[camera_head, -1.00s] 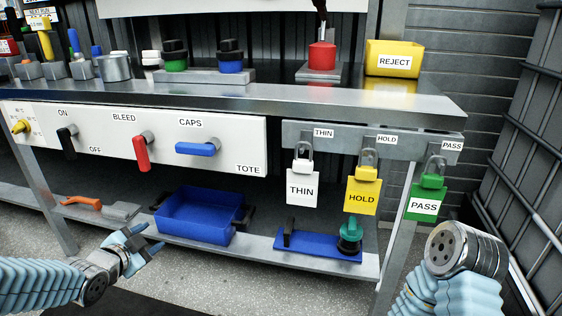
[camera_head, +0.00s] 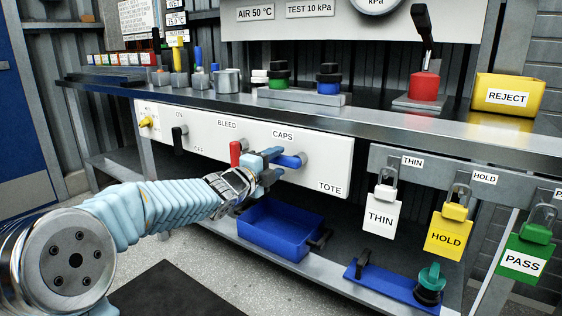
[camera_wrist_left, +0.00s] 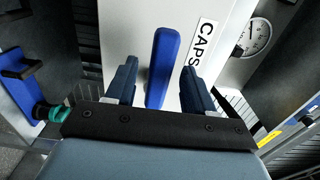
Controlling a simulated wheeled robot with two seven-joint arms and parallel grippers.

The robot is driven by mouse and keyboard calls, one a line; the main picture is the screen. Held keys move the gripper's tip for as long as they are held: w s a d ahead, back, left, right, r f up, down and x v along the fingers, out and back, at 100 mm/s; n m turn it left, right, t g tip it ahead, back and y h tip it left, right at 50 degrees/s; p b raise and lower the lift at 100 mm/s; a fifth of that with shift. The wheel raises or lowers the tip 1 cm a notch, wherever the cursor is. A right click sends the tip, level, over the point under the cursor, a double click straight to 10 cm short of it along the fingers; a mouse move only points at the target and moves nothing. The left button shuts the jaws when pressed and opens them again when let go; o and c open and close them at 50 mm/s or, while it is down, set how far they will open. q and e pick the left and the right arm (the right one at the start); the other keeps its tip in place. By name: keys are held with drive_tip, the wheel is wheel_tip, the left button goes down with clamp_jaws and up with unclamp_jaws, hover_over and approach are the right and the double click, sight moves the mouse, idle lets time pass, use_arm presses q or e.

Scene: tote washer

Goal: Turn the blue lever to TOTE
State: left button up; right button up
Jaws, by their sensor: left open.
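The blue lever (camera_head: 291,160) is on the white panel (camera_head: 325,165), under the CAPS label (camera_head: 283,135). Its handle lies about level, pointing left from its pivot. The TOTE label (camera_head: 329,188) is lower right of it. My left gripper (camera_head: 270,165) is open at the lever's handle. In the left wrist view, the blue lever (camera_wrist_left: 163,62) stands between the two open fingers of my left gripper (camera_wrist_left: 159,72), with visible gaps on both sides. Part of the handle is hidden by the fingers in the head view. My right gripper is not in view.
The red BLEED lever (camera_head: 235,152) is close left of my left gripper. A black lever (camera_head: 179,138) is farther left. A blue bin (camera_head: 280,228) sits on the shelf below. THIN (camera_head: 381,215), HOLD (camera_head: 446,235) and PASS tags hang at right.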

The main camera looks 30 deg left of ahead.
use_arm(q)
drive_tip(key=shift+w+d, duration=0.1)
drive_tip(key=shift+w, duration=1.05)
clamp_jaws()
